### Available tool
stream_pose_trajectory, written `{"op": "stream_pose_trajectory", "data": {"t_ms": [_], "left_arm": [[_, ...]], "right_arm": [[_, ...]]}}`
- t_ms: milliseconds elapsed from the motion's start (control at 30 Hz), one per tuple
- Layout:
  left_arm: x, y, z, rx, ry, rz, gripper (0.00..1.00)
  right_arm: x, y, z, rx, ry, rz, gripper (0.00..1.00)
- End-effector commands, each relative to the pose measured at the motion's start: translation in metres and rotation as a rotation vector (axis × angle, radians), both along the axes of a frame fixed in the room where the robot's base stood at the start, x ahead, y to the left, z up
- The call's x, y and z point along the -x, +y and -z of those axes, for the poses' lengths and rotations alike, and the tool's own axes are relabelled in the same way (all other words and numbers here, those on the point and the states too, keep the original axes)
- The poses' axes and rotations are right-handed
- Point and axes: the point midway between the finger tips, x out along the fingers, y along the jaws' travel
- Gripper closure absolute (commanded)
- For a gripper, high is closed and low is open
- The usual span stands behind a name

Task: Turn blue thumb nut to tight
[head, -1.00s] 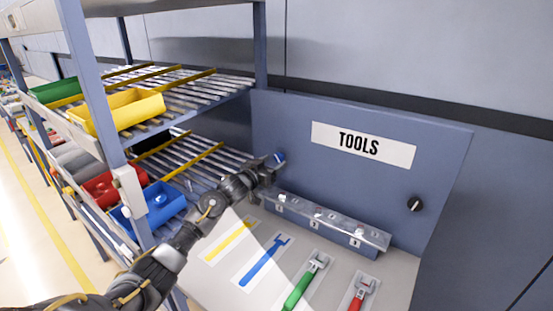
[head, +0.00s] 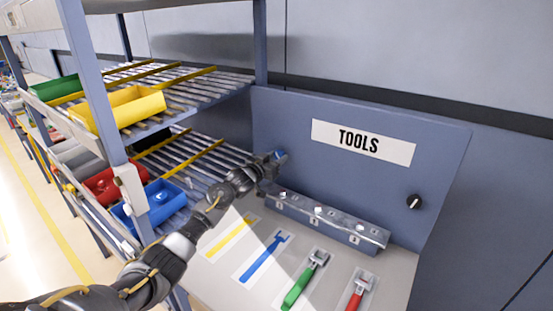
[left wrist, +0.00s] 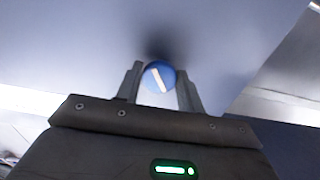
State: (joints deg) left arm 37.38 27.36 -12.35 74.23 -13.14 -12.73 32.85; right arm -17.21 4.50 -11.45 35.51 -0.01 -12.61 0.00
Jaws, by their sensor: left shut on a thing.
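The blue thumb nut (left wrist: 158,77) is a round knob with a white bar mark across its face, in the left wrist view. The bar is tilted, its upper end leaning left. In the head view the nut (head: 280,154) shows as a small blue spot on the left part of the tool panel (head: 310,190). My left gripper (left wrist: 159,84) is shut on the nut, one finger on each side of it. In the head view the left gripper (head: 274,159) reaches the panel from the left. My right gripper is not in view.
A black knob (head: 414,202) with a white mark sits on the panel's right. Below are a grey block (head: 325,220) with several numbered places, and green (head: 298,288) and red (head: 356,296) wrenches on the bench. A roller rack with a yellow bin (head: 135,106) stands left.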

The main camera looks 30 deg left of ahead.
Motion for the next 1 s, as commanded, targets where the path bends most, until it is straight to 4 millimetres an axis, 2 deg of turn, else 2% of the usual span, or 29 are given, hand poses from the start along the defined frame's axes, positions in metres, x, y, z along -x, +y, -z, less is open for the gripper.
{"op": "stream_pose_trajectory", "data": {"t_ms": [367,1000], "left_arm": [[0.000,0.000,0.001,-0.124,-0.017,0.001,0.85],[0.000,0.001,0.001,-0.636,-0.090,0.000,0.85]], "right_arm": [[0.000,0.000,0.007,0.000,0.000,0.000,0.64],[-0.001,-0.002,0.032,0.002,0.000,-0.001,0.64]]}}
